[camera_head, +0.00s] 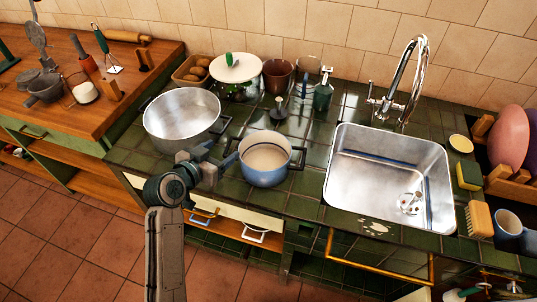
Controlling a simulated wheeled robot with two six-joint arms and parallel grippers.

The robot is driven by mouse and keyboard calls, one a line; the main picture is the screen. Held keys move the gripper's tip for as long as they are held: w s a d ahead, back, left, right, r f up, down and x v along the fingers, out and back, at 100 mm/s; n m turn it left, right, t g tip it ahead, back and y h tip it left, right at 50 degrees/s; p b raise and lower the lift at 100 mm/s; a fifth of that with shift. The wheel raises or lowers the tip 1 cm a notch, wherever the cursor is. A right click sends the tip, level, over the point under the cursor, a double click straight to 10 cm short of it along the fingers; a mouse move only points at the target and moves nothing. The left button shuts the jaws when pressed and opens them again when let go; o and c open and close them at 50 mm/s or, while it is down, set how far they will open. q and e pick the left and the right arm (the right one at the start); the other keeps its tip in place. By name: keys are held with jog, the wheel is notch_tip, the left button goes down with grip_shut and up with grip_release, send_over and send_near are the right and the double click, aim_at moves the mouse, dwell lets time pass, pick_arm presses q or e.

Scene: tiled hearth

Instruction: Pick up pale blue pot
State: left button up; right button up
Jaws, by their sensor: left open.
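The pale blue pot (265,172) stands upright on the dark green tiled counter, left of the sink. It has a cream inside and dark side handles, and looks empty. My left gripper (226,156) is open at the left side of the pot, near its left handle. The wrist partly hides that side, so I cannot tell whether the fingers touch the handle or surround it. My right gripper is not in view.
A large metal pot (181,115) stands close behind and left of my gripper. The steel sink (388,180) with its tall tap (405,80) is to the right. Jars and a basket (190,72) line the back. A wooden side table (90,75) stands left.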

pick_arm(q)
jog(key=p+x, duration=0.1)
jog(key=x, duration=0.6)
jog(key=shift+w+d+f, duration=0.1)
jog(key=shift+w+d, duration=0.1)
jog(key=shift+w, duration=0.15)
grip_shut()
jog(key=shift+s+f, duration=0.1)
jog(key=shift+p, duration=0.3)
